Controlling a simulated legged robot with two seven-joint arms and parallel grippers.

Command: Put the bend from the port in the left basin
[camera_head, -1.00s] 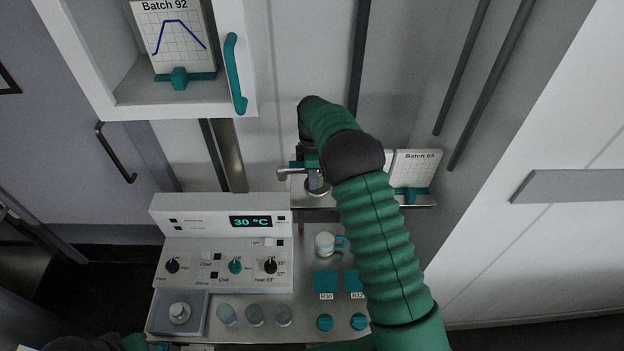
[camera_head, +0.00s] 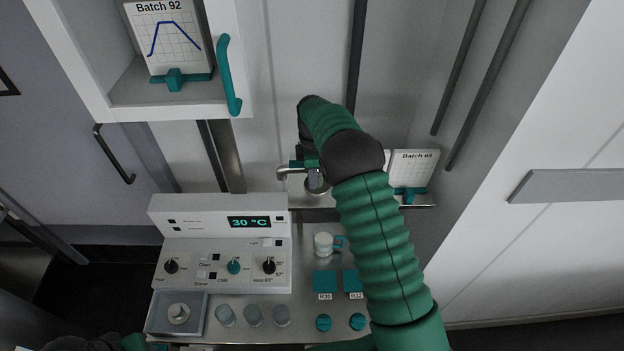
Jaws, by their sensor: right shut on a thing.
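The bend (camera_head: 283,173) is a small grey metal elbow at the back of the worktop, its curved end pointing left and down. My right gripper (camera_head: 298,166) is shut on it, with the black wrist and green arm hiding much of the jaws. A round metal fitting (camera_head: 316,188), which looks like the port, stands just below the gripper. I cannot tell whether the bend still touches it. The left basin (camera_head: 196,322) is a grey square recess at the worktop's front left, with a round metal piece (camera_head: 178,313) inside. My left arm shows only partly at the bottom left; its gripper is not visible.
A white control panel (camera_head: 190,228) reading 30 °C stands between the bend and the left basin. An open cabinet (camera_head: 150,112) hangs upper left; a Batch 65 card (camera_head: 414,166) stands at right.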

